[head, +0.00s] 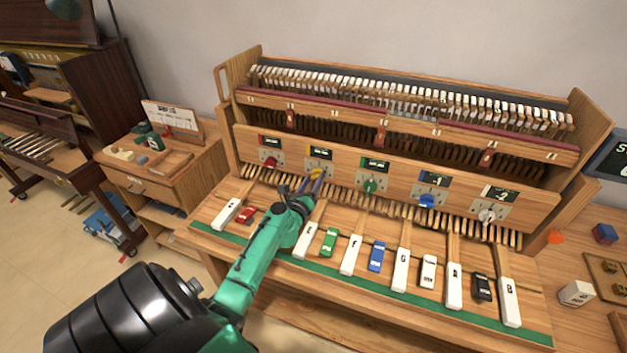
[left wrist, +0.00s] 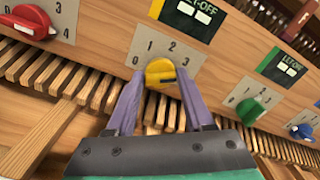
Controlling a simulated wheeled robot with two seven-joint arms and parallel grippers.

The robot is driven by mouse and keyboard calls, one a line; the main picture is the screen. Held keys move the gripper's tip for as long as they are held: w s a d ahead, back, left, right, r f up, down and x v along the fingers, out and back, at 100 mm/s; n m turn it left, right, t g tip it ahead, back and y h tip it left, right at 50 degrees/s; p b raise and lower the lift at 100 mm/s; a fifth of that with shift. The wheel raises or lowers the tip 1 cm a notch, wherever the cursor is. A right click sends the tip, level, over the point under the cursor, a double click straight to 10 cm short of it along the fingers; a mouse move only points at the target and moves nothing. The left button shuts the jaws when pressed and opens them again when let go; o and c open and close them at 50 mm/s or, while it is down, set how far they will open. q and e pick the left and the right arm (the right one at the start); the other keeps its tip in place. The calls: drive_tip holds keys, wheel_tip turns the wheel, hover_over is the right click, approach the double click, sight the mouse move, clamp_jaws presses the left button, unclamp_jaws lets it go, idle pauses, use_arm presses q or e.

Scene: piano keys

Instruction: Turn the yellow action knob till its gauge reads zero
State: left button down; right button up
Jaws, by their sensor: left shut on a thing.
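The yellow knob (left wrist: 160,72) sits on the wooden panel below a dark display (left wrist: 198,14) with a yellow edge, whose text is cut off but ends in "-OFF". Numbers 0 to 3 are printed around the knob, and a dark slot shows on its face. My left gripper (left wrist: 160,84) has its two purple fingers on either side of the knob and is shut on it. In the head view my left gripper (head: 311,184) reaches the panel and partly hides the knob. The gauge reading is too small to tell. My right gripper is not in view.
A red knob (head: 270,163) is left of the yellow one; green (head: 370,186), blue (head: 427,201) and white (head: 487,215) knobs are to its right, each with its own display. Wooden keys with lettered white blocks (head: 305,240) lie below. A rail of hammers runs above.

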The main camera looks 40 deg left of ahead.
use_arm(q)
drive_tip(key=shift+f+n+p, duration=0.1)
drive_tip(key=shift+n+p, duration=0.3)
drive_tip(key=shift+n, duration=1.1)
drive_tip(key=shift+c, duration=1.4)
unclamp_jaws()
drive_tip(key=shift+s, duration=0.1)
drive_tip(key=shift+s+d, duration=0.1)
drive_tip(key=shift+s, duration=0.25)
drive_tip(key=v, duration=1.3)
drive_tip(key=shift+s+d, duration=0.15)
drive_tip(key=shift+s, duration=0.15)
